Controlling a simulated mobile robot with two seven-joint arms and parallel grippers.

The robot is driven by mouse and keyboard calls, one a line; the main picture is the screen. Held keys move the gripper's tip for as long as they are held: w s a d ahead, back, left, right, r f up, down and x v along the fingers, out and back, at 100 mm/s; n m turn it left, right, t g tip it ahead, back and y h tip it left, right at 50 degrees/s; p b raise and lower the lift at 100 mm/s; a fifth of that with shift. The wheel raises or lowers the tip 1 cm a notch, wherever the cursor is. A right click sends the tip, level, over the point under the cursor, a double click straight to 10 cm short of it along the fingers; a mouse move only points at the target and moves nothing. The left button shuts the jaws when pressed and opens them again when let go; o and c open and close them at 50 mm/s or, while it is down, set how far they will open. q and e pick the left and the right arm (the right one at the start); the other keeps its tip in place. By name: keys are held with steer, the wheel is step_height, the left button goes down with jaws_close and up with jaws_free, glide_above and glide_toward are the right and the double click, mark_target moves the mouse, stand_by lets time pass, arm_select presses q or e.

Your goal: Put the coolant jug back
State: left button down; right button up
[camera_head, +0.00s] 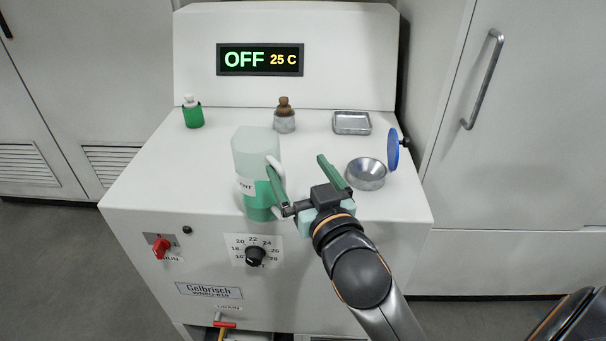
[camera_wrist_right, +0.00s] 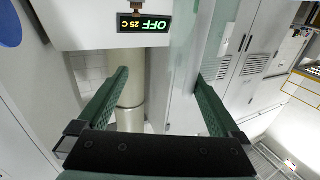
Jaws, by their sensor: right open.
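The coolant jug (camera_head: 252,155) is a translucent container with green liquid in its lower part, a white label and a pale handle (camera_head: 275,170). It appears upright at the front edge of the machine top. My right gripper (camera_head: 297,164) is open just right of the jug. Its left finger overlaps the handle area in the head view; I cannot tell whether they touch. In the right wrist view the two green fingers (camera_wrist_right: 161,75) are spread, and a pale translucent surface (camera_wrist_right: 212,40) shows by the right finger. My left gripper is not in view.
A funnel-like metal opening (camera_head: 366,175) with a raised blue cap (camera_head: 393,150) lies right of my gripper. A metal tray (camera_head: 351,123), a brown-topped bottle (camera_head: 284,117) and a green bottle (camera_head: 193,113) stand at the back. The display (camera_head: 260,60) reads OFF, 25 C. The top's left side is clear.

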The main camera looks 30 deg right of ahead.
steer(key=shift+s+a+r, duration=0.1)
steer(key=shift+s+r, duration=0.05)
steer(key=shift+s, duration=0.5)
jaws_close()
stand_by(0.5)
stand_by(0.6)
